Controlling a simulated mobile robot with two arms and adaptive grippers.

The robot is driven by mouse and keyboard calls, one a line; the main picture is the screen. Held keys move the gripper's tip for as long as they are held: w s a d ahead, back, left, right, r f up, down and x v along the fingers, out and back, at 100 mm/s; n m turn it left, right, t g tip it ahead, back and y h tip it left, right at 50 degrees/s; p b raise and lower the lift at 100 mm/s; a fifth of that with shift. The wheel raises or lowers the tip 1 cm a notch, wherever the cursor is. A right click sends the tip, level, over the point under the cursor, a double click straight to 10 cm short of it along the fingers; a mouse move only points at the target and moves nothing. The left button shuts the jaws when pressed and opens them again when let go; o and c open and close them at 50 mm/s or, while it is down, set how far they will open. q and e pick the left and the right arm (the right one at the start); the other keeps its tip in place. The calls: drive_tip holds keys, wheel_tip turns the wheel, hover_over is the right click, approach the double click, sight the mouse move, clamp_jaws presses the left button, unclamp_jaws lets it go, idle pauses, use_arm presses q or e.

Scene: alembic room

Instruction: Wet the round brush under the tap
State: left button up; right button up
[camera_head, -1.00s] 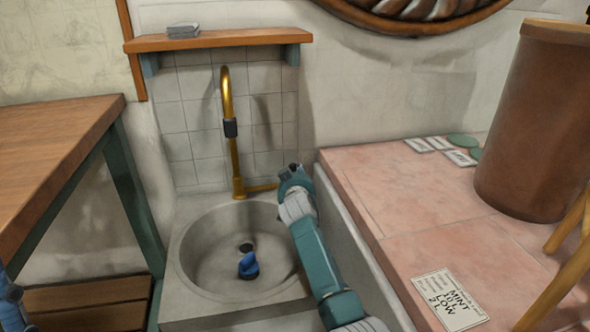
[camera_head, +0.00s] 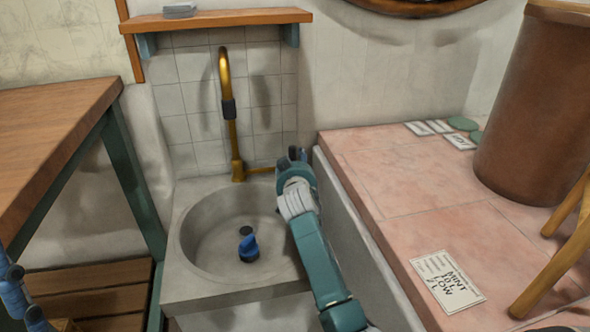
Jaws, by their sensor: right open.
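A small blue object (camera_head: 248,249), which looks like the round brush, stands in the grey basin (camera_head: 205,245) near the dark drain. A brass tap (camera_head: 227,75) with a dark collar rises behind the basin, its spout curving over at the top. A short brass side piece (camera_head: 260,170) runs right from the tap's base. My right gripper (camera_head: 293,154) is open at the basin's back right, close to the end of that side piece; I cannot tell whether they touch. No water shows. Part of my left arm shows at the lower left edge; its gripper is out of view.
A wooden table (camera_head: 50,125) with green legs stands at the left, a slatted wooden piece (camera_head: 85,290) below it. A pink tiled counter (camera_head: 390,185) on the right bears cards and a brown vessel (camera_head: 535,110). A shelf (camera_head: 220,20) hangs above the tap.

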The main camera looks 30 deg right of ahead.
drive_tip(key=v, duration=0.6)
drive_tip(key=shift+s, duration=0.25)
drive_tip(key=shift+a, duration=0.15)
